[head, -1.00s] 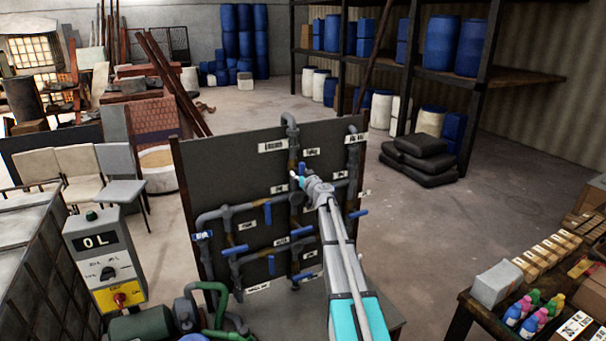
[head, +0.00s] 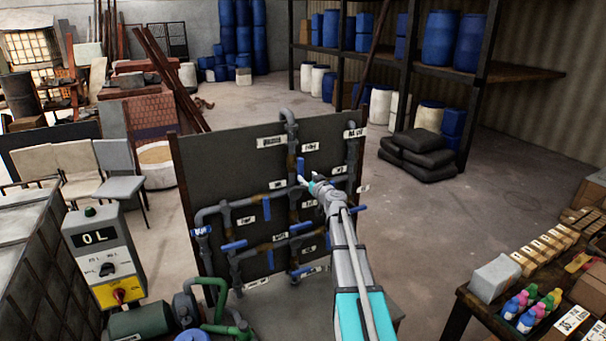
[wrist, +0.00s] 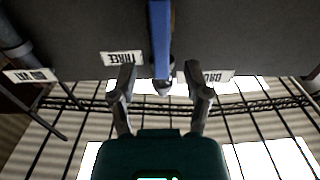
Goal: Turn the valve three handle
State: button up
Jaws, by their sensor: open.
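The blue valve handle (wrist: 160,38) is a flat upright lever on the dark panel. The label reading THREE (wrist: 122,58) is beside it in the wrist view. My gripper (wrist: 160,82) is open, with one finger on each side of the lever's lower end and a gap to both. In the head view the handle (head: 300,165) points up on the upper pipework, and my gripper (head: 307,182) is just below it at the panel's front. I cannot tell whether a finger touches it there.
The panel (head: 225,165) carries several other blue handles and grey pipes, close around my gripper. A switch box (head: 93,258) and a green-piped pump (head: 205,300) stand to the left. A table with bottles (head: 530,310) is at right.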

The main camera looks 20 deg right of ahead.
jog(key=shift+s, duration=1.95)
jog(key=s+a+f+n+g+y+b, duration=0.25)
jog(key=s+a+f+g+b, duration=0.2)
jog(key=a+f, duration=0.55)
jog(key=s+a+f+n+g+y+b, duration=0.1)
jog(key=s+a+f+g+y+b, duration=0.3)
jog(key=a+f, duration=0.55)
jog(key=s+a+f+m+g+h+b, duration=0.1)
jog(key=s+a+f+g+h+b, duration=0.1)
jog(key=s+f, duration=0.3)
jog(key=s+a+f+m+g+h+b, duration=0.1)
jog(key=s+a+f+g+h+b, duration=0.1)
jog(key=s, duration=0.7)
jog(key=s+a+f+m+g+h+b, duration=0.2)
jog(key=s+f+g, duration=0.3)
jog(key=s+f, duration=0.3)
jog(key=shift+a+h+b, duration=0.35)
jog(key=shift+h+b, duration=0.2)
jog(key=shift+b, duration=0.2)
jog(key=shift+g, duration=0.25)
